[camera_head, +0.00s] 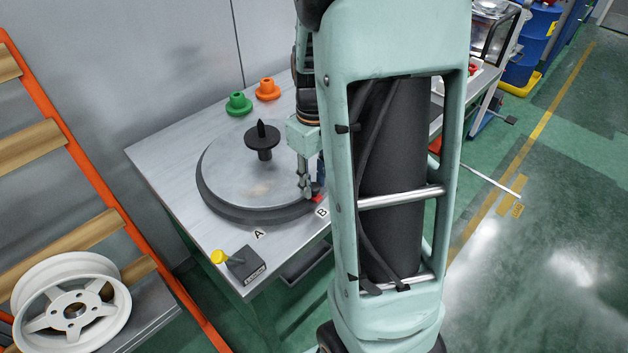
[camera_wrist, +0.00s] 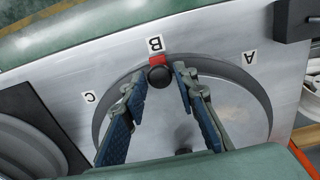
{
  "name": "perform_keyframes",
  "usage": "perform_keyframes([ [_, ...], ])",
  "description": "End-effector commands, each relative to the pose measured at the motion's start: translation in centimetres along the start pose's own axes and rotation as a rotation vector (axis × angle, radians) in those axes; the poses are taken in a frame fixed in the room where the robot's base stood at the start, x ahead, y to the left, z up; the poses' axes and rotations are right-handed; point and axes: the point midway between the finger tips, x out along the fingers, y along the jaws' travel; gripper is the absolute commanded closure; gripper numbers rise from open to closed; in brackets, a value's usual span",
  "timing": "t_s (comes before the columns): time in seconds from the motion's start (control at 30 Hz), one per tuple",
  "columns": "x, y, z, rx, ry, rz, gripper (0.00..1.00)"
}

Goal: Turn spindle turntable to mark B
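The spindle turntable (camera_head: 225,180) is a round grey plate with a dark rim, on a metal table. A black spindle with a pointed tip (camera_head: 262,140) stands on it. A red pointer (camera_wrist: 157,61) on the turntable edge is beside mark B (camera_wrist: 154,44), roughly lined up with it; the pointer also shows in the head view (camera_head: 317,199). A round black knob (camera_wrist: 159,76) sits just inside the pointer. My gripper (camera_wrist: 161,84) is over the turntable edge, its fingers spread on either side of the knob. Contact with the knob cannot be told. Mark A (camera_wrist: 250,57) and mark C (camera_wrist: 90,97) are on either side.
Green (camera_head: 239,104) and orange (camera_head: 267,89) flanged parts stand at the back. A rack with a white wheel (camera_head: 73,309) is on the left. Green floor lies open at right.

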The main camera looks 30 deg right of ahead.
Motion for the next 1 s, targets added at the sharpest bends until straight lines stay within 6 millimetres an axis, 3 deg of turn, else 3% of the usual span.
perform_keyframes([
  [0.33,0.0,0.0,0.0,0.001,-0.001,-0.001,0.61],
  [0.47,-0.9,0.0,-0.1,0.001,0.002,0.000,0.61],
  [0.8,-7.8,0.0,-0.1,-0.001,0.004,0.002,0.61],
  [1.0,-10.8,0.0,0.0,0.001,0.001,0.000,0.61],
])
